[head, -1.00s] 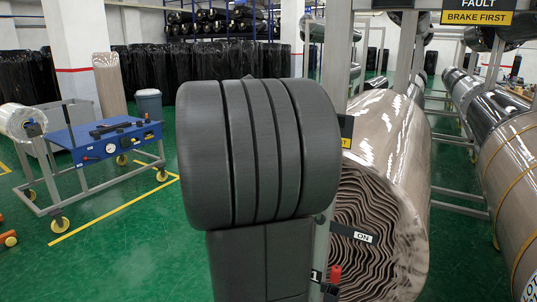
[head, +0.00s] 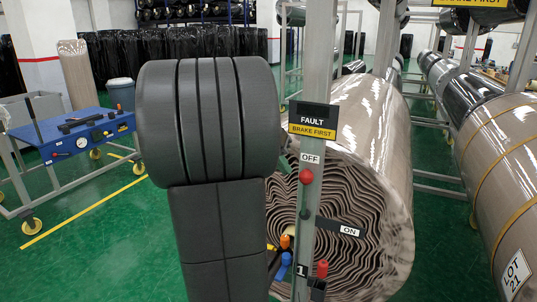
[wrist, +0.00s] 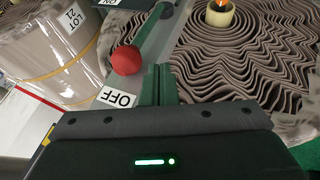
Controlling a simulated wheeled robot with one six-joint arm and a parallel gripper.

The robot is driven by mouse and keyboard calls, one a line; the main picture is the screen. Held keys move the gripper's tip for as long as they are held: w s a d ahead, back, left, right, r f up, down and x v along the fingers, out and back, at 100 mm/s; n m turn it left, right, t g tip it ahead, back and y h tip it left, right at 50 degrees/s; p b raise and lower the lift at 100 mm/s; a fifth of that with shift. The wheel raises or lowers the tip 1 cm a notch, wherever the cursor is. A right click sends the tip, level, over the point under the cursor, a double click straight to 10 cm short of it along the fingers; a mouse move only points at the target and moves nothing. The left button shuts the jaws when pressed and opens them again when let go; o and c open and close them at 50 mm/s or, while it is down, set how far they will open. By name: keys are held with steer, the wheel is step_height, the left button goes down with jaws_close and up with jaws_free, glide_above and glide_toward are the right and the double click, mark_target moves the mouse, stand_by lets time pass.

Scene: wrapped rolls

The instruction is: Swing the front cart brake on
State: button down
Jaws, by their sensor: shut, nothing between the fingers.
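The brake lever is a short dark green bar with a red ball knob (head: 306,177) on a grey post (head: 325,120). It stands upright, knob up, just below the OFF label (head: 311,158); the ON label (head: 350,231) is lower right. In the wrist view the red knob (wrist: 126,60) is just left of my gripper (wrist: 158,70), close to the OFF label (wrist: 117,97). My gripper is shut and empty, its green fingers beside the lever. Whether they touch it I cannot tell. In the head view my arm hides most of the gripper.
A large wrapped roll (head: 365,110) lies behind the post. Orange (head: 285,241), blue (head: 283,262) and red (head: 322,268) handles sit low at the post. A blue-topped cart (head: 75,140) stands at left; another roll (head: 500,160) lies at right. Green floor is open between cart and arm.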

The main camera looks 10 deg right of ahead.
steer(key=shift+s+d+f, duration=0.1)
steer(key=shift+s+d, duration=0.35)
steer(key=shift+d, duration=0.4)
steer(key=s+d+f+m+t+y+b, duration=0.1)
steer(key=s+d+f+t+y+b, duration=0.1)
steer(key=s+d+y, duration=0.3)
steer(key=s+d+f+m+t+y+b, duration=0.1)
steer(key=s+d+f+t+y, duration=0.3)
steer(key=d, duration=0.5)
steer(key=shift+s+d+f+m+t+y+b, duration=0.25)
steer(key=shift+s+f+m+t+y+b, duration=0.15)
steer(key=shift+s+f+t+b, duration=0.1)
stand_by(0.4)
